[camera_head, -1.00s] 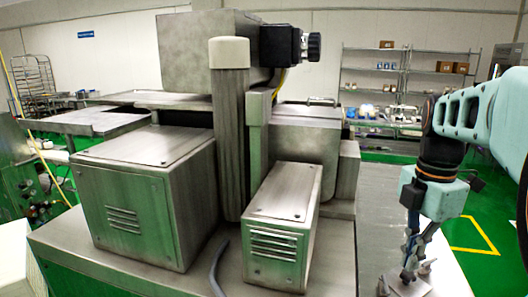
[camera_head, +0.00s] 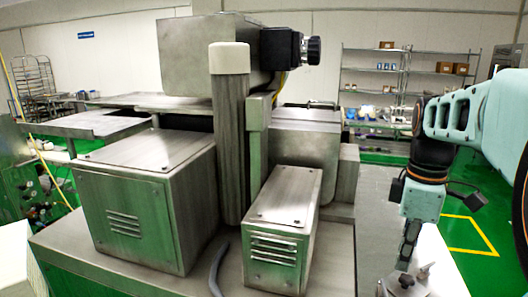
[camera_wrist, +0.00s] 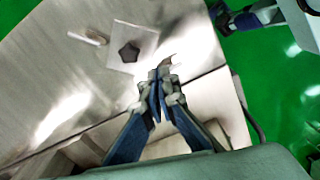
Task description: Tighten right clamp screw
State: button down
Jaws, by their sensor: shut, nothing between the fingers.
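My gripper (camera_head: 403,264) points down at the right edge of the machine top in the head view. In the wrist view its blue-grey fingertips (camera_wrist: 158,80) are together, with nothing between them. A dark, star-shaped screw head (camera_wrist: 128,52) sits on a square metal plate (camera_wrist: 148,37) just beyond the fingertips in the wrist view, apart from them in that picture. I cannot tell for sure that it is the right clamp screw. A small metal fitting (camera_head: 424,272) stands just right of my fingertips in the head view; its details are too small to make out.
A vented metal box (camera_head: 283,225) and a larger vented box (camera_head: 150,205) stand left of my arm. A grey hose (camera_head: 219,265) lies between them. A short pale pin (camera_wrist: 87,39) lies near the plate in the wrist view. Shelves (camera_head: 405,95) stand far back.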

aim_at(383, 292)
jog(key=m, duration=0.5)
jog(key=a+m+p, duration=0.1)
jog(key=m, duration=0.4)
jog(key=a+m, duration=0.1)
jog(key=m, duration=0.3)
jog(key=shift+w+r+m, duration=0.2)
jog(key=shift+w+m, duration=0.15)
jog(key=shift+m, duration=0.05)
jog(key=a+f+m+b, duration=0.1)
jog(key=f+m, duration=0.1)
jog(key=m, duration=0.6)
jog(key=a+f+m+b, duration=0.1)
jog(key=f+m, duration=0.1)
jog(key=m, duration=0.6)
jog(key=a+f+m+b, duration=0.1)
jog(key=f+m, duration=0.1)
jog(key=m, duration=0.6)
jog(key=shift+w+a+f, duration=0.35)
jog(key=shift+a, duration=0.05)
jog(key=shift+s+d, duration=0.2)
jog(key=shift+d, duration=0.4)
